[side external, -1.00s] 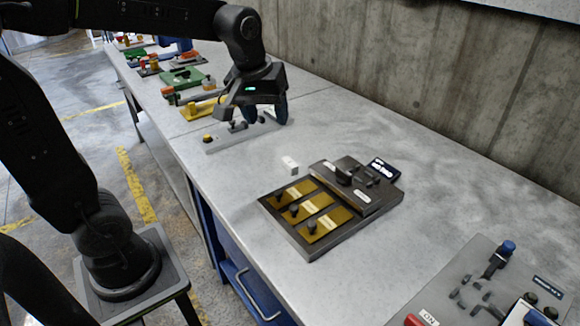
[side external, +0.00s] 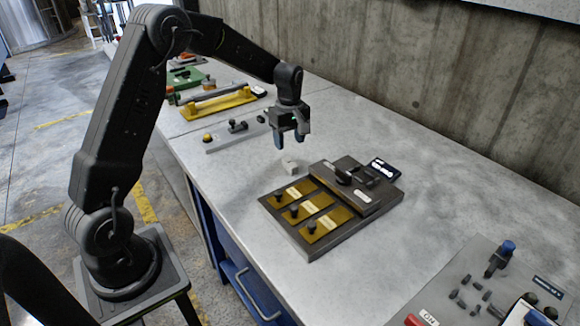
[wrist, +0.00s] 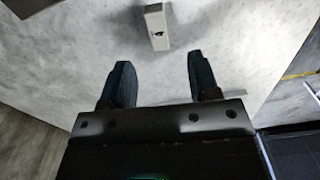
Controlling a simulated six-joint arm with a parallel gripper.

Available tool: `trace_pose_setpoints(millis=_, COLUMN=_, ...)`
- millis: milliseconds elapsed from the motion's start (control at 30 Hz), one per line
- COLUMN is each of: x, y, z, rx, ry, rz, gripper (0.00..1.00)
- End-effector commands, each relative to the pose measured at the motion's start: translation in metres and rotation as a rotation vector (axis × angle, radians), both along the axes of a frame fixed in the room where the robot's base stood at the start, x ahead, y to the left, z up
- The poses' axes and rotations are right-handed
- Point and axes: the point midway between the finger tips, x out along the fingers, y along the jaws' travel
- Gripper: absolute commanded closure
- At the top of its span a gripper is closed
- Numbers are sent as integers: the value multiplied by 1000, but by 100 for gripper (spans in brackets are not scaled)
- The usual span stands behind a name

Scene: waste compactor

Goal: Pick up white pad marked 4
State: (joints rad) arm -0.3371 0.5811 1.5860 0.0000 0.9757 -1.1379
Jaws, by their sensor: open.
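The white pad (side external: 289,167) is a small white block on the grey bench, just left of the dark panel with gold plates. In the wrist view the white pad (wrist: 156,27) shows a dark mark on its face, too small to read for sure. My gripper (side external: 289,142) is open and empty, pointing down above the pad. In the wrist view its two fingertips (wrist: 160,72) are apart, and the pad lies beyond them, between their lines. The pad is clear of the fingers.
The dark panel (side external: 288,235) with gold plates and a raised block stands close by the pad. A grey base with small knobs (side external: 225,142) and a yellow fixture (side external: 222,103) lie farther back. A grey control board (side external: 462,272) is at front right. A concrete wall backs the bench.

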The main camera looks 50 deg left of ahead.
Motion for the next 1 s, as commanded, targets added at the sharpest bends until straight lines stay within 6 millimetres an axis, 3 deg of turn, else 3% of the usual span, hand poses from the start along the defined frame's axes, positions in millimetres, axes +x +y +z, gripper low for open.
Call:
trace_pose_setpoints(millis=100, x=0, y=0, z=-18, rx=-1, ry=1, rz=-1, gripper=44)
trace_pose_setpoints(millis=333, x=1, y=0, z=-33, rx=0, ry=1, rz=-2, gripper=44)
trace_pose_setpoints(millis=633, x=4, y=2, z=-73, rx=-1, ry=0, rz=-3, gripper=44)
trace_pose_setpoints(millis=933, x=4, y=2, z=-78, rx=-1, ry=-2, rz=-3, gripper=44)
trace_pose_setpoints(millis=1000, x=4, y=2, z=-78, rx=0, ry=-2, rz=-3, gripper=50)
